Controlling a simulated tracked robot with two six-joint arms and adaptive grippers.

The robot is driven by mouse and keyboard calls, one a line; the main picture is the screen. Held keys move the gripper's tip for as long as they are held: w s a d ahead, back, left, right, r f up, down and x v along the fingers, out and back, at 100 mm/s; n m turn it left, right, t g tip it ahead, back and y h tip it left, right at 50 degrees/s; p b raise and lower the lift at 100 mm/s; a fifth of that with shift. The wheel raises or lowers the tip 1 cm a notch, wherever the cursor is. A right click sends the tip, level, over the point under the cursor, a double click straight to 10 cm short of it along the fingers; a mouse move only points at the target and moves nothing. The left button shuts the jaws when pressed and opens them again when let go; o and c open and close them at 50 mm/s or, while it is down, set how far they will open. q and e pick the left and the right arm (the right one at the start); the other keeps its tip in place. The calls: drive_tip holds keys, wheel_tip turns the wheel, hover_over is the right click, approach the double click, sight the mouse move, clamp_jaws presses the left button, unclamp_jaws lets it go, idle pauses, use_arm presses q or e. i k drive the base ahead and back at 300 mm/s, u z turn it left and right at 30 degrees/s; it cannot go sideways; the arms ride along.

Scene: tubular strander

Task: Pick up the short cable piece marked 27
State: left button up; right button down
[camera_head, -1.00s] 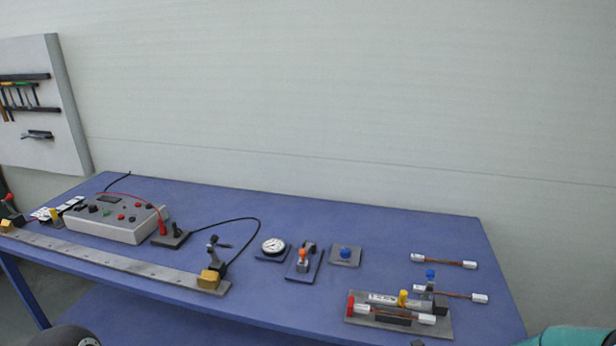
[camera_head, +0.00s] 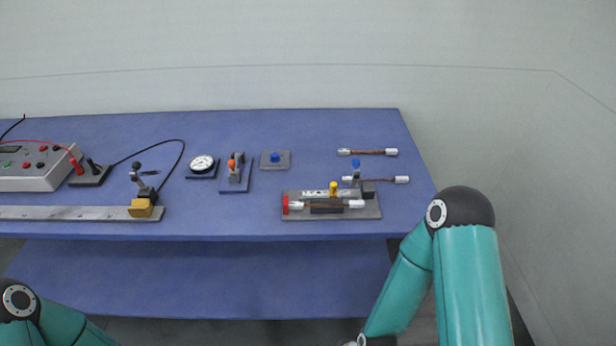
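Three short cable pieces, copper-brown with white end sleeves, are at the right part of the blue table. One cable piece (camera_head: 368,152) lies alone at the back right. A second cable piece (camera_head: 386,180) lies in front of it, its left end close to a blue-knobbed part. A third cable piece (camera_head: 340,204) lies on the grey fixture plate (camera_head: 365,213). The marks on the sleeves are too small to read, so I cannot tell which is 27. My two arms show at the lower left and lower right, but neither gripper is in view.
The blue table (camera_head: 245,130) also carries a dial gauge (camera_head: 203,163), an orange-knobbed clamp (camera_head: 235,172), a blue button on a plate (camera_head: 275,159), a grey meter box (camera_head: 40,170) and a long metal rail (camera_head: 70,213). The back of the tabletop is clear. A lower shelf (camera_head: 200,280) runs beneath.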

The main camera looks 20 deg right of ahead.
sight(291, 205)
drive_tip(key=z, duration=1.3)
drive_tip(key=i, duration=0.1)
drive_tip(key=u, duration=2.8)
drive_tip(key=k, duration=0.8)
drive_tip(key=z, duration=0.8)
drive_tip(key=i, duration=1)
drive_tip(key=z, duration=0.1)
